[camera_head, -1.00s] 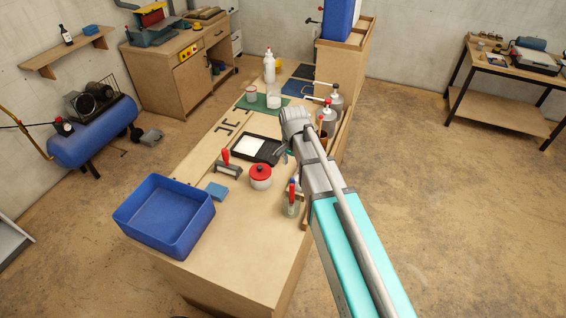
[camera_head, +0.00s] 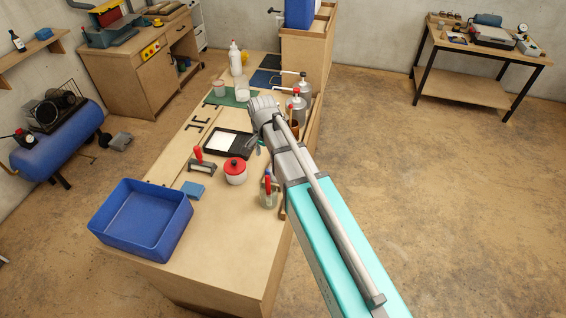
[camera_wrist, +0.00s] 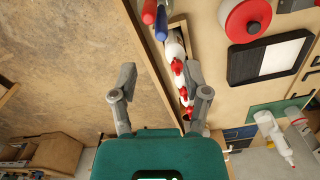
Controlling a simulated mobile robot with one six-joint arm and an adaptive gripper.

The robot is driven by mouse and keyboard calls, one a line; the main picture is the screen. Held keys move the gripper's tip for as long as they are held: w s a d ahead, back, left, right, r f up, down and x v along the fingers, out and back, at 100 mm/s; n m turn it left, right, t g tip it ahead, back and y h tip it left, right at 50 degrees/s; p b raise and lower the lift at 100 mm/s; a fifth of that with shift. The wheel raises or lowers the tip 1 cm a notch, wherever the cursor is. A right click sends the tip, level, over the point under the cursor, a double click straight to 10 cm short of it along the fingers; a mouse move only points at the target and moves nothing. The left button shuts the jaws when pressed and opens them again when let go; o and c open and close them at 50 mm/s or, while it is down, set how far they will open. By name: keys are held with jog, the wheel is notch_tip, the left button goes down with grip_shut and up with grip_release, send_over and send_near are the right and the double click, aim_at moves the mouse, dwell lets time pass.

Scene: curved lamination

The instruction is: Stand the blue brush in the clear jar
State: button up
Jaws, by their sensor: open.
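The clear jar (camera_head: 268,202) stands near the right edge of the bench in the head view. A red handle rises from it. The blue brush (camera_head: 274,182) shows as a thin blue handle close beside the red one; whether it stands inside the jar I cannot tell. In the wrist view the blue handle (camera_wrist: 161,24) is at the top edge, right of the red handle (camera_wrist: 149,11); the jar is not clear there. My gripper (camera_wrist: 160,82) is open and empty, its fingers spread apart below the brush handles in that view. In the head view my arm largely hides it.
Near the jar are a red-lidded pot (camera_head: 235,176), a black tray (camera_head: 212,146), a red-handled roller (camera_head: 203,167) and a blue block (camera_head: 193,190). A blue bin (camera_head: 141,249) sits at the front left. Red-capped bottles (camera_wrist: 179,68) line the bench edge. The front right bench top is clear.

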jog(key=s+d+n, duration=0.7)
jog(key=s+d, duration=0.6)
jog(key=d, duration=0.3)
jog(key=shift+s+d, duration=0.2)
jog(key=shift+s, duration=0.05)
notch_tip(320, 180, down, 10)
jog(key=b, duration=1)
jog(key=shift+s, duration=0.1)
